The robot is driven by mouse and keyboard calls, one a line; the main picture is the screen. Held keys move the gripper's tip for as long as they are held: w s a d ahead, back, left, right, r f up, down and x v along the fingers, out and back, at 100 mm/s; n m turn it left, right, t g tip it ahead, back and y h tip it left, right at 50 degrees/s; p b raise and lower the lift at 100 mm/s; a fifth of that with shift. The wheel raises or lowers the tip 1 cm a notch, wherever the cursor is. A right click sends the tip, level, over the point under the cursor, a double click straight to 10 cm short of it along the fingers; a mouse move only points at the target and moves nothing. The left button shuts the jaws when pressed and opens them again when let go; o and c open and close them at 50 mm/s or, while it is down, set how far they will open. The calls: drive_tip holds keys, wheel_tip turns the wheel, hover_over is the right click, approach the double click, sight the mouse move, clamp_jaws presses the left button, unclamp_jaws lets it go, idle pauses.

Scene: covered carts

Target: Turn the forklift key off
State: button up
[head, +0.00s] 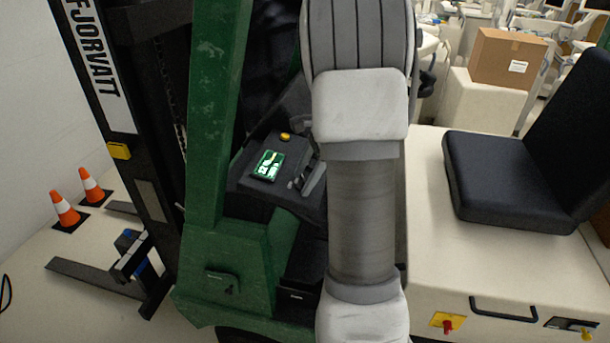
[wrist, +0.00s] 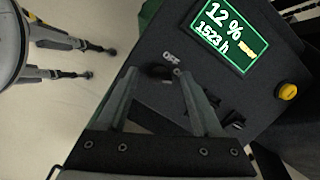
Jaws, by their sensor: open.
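The forklift's dark dashboard panel (head: 245,190) is in the middle of the head view and fills the right of the wrist view (wrist: 260,98). A small dark key or key switch (wrist: 158,72) sits near the panel's edge in the wrist view, beside a small pale marking. My gripper (wrist: 157,76) is open, with its two fingertips on either side of the key. I cannot tell whether they touch it or which way the key is turned. In the head view my gripper (head: 307,181) is partly hidden by my arm, and the key is not clearly visible.
A lit green display (wrist: 230,36) reading 12 % and 1523 h and a yellow button (wrist: 287,91) are on the panel. The forklift's green post (head: 215,120) stands left of it. A black seat (head: 510,175) is at right. Orange cones (head: 65,208) stand at far left.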

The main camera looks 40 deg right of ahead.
clamp_jaws()
idle(0.3)
drive_tip(key=shift+n, duration=0.3)
drive_tip(key=n+g+b, duration=0.1)
drive_tip(key=n, duration=0.4)
drive_tip(key=shift+w+n, duration=0.1)
drive_tip(key=shift+n, duration=0.2)
drive_tip(key=n+g, duration=0.1)
drive_tip(key=n, duration=0.5)
drive_tip(key=shift+w+r+b, duration=0.1)
drive_tip(key=shift+b, duration=0.2)
unclamp_jaws()
